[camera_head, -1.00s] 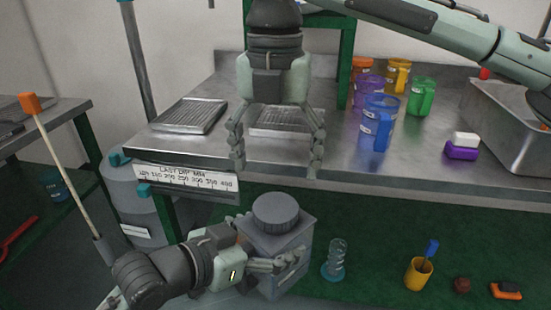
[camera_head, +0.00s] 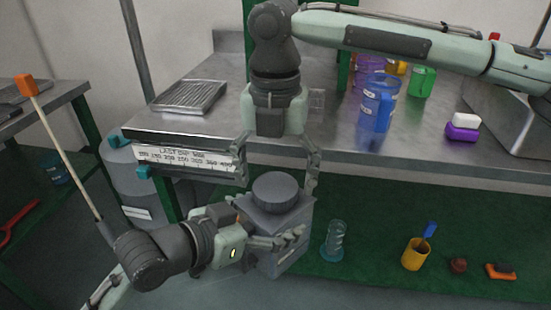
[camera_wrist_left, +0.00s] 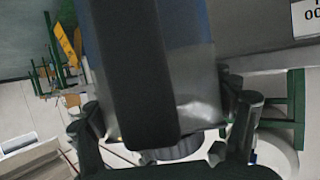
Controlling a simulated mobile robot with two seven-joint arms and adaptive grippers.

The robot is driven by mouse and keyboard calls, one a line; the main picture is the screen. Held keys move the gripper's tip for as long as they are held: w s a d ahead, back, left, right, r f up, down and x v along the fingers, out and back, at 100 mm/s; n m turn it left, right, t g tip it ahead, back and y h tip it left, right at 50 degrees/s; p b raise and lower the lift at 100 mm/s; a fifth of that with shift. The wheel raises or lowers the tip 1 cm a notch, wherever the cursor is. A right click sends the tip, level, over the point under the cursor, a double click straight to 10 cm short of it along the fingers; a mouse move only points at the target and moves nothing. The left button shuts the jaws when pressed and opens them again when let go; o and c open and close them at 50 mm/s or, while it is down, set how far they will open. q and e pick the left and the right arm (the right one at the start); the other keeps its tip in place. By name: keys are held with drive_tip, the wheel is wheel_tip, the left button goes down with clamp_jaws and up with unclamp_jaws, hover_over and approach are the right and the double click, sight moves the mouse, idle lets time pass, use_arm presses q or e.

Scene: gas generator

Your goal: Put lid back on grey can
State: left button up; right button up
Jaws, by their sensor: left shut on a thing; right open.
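The grey can (camera_head: 280,250) is a boxy container held upright in front of the bench. Its round grey lid (camera_head: 276,192) rests on top; I cannot tell whether it is tightened. My left gripper (camera_head: 270,238) is shut on the can's body from the left, one finger across the front. In the left wrist view the can's grey body (camera_wrist_left: 195,70) fills the space between the fingers (camera_wrist_left: 165,125), with part of the round lid (camera_wrist_left: 180,149) below. My right gripper (camera_head: 275,180) points down, open, its fingers on either side of the lid with visible gaps.
The metal bench (camera_head: 225,115) is just behind, its front edge close to my right gripper. A blue mug (camera_head: 378,105) and a metal tray (camera_head: 190,96) stand on it. A glass cylinder (camera_head: 334,242) and a yellow cup (camera_head: 415,255) stand on the green lower shelf.

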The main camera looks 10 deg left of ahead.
drive_tip(key=shift+f, duration=0.3)
drive_tip(key=shift+c, duration=0.6)
